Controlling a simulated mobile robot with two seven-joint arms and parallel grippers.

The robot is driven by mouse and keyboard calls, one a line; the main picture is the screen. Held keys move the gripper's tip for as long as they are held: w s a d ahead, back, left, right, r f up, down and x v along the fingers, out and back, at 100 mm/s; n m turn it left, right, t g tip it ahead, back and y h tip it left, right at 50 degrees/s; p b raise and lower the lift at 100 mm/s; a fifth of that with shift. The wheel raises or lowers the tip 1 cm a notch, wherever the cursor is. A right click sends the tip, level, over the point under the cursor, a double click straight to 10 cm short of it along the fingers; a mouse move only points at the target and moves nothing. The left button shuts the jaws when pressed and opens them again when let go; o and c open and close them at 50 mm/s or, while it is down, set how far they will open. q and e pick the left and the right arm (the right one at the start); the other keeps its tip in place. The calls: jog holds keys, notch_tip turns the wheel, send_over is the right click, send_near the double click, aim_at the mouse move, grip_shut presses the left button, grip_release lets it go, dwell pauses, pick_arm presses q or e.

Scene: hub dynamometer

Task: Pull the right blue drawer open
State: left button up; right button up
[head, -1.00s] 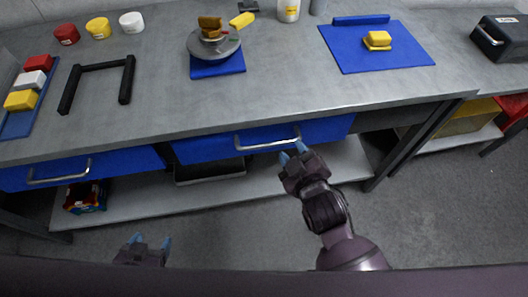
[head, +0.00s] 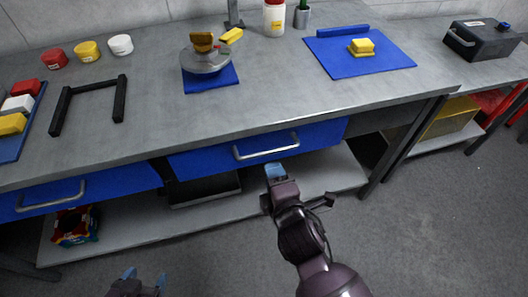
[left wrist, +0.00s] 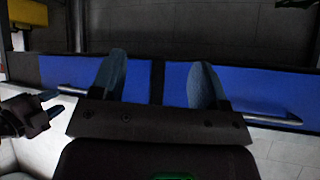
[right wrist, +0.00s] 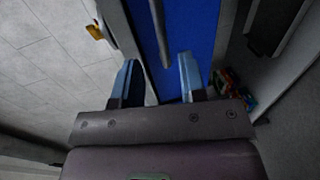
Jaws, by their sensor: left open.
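The right blue drawer (head: 210,160) is shut under the workbench, with its silver bar handle (head: 267,150) across the front. My right gripper (head: 275,172) is just below and in front of that handle. In the right wrist view its fingers (right wrist: 157,80) are apart and empty. The handle (right wrist: 160,35) shows ahead of them, roughly in line with the gap; contact is not visible. My left gripper (head: 145,278) is low at the bottom edge, away from the drawers. Its fingers (left wrist: 157,85) are open and empty in the left wrist view.
The left blue drawer (head: 90,190) is also shut. A lower shelf (head: 130,225) runs below, holding a colourful box (head: 75,227). The benchtop (head: 150,130) carries a black frame (head: 90,103), a hub on a blue mat (head: 205,62) and several small tubs. Open floor lies in front.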

aim_at(264, 152)
jog(key=b+x, duration=0.1)
jog(key=x, duration=0.7)
jog(key=shift+w+f+b, duration=0.1)
jog(key=shift+w+b, duration=0.1)
jog(key=shift+b, duration=0.2)
jog(key=shift+w+a, duration=0.15)
jog(key=c, duration=0.7)
grip_shut()
